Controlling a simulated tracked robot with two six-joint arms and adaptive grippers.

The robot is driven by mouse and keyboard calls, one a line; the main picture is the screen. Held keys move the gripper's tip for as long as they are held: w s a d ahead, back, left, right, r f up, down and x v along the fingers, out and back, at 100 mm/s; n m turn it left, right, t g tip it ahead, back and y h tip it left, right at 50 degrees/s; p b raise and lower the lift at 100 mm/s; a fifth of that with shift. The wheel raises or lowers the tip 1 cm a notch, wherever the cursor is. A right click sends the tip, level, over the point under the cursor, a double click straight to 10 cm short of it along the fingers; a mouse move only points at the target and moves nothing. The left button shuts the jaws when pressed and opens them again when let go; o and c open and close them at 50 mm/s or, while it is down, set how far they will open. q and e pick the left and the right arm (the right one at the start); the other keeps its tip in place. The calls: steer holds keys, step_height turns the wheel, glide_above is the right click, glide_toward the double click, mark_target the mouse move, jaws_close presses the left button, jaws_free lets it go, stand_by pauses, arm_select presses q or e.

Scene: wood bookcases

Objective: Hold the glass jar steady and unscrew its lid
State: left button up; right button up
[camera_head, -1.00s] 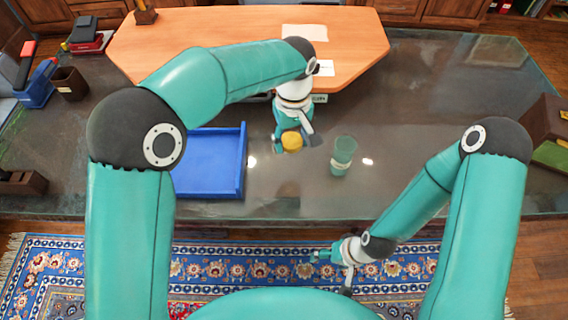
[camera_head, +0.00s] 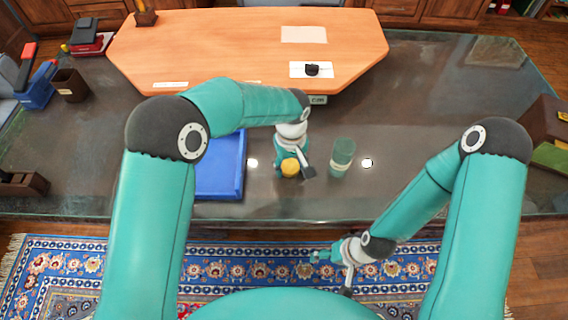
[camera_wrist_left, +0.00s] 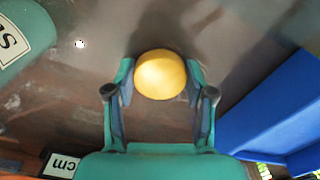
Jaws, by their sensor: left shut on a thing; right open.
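My left gripper (camera_head: 291,168) is over the glass desk, with its fingers shut on a yellow round thing (camera_head: 290,167). In the left wrist view this yellow round thing (camera_wrist_left: 160,74) sits between the two fingertips and looks smooth and domed. I cannot tell whether it is a lid, and nothing shows below it. A green see-through jar or glass (camera_head: 343,152) with a pale label band stands just right of the left gripper, apart from it. In the left wrist view a teal labelled surface (camera_wrist_left: 25,25) shows at upper left. My right gripper (camera_head: 333,262) is open and empty, low over the rug.
A blue tray (camera_head: 240,170) lies close left of the left gripper. The raised wooden desktop (camera_head: 230,50) is behind, with papers and a small black item (camera_head: 312,70). A brown box (camera_head: 545,122) stands at far right.

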arm_select(q)
steer(key=shift+f, duration=0.1)
steer(key=o, duration=1.3)
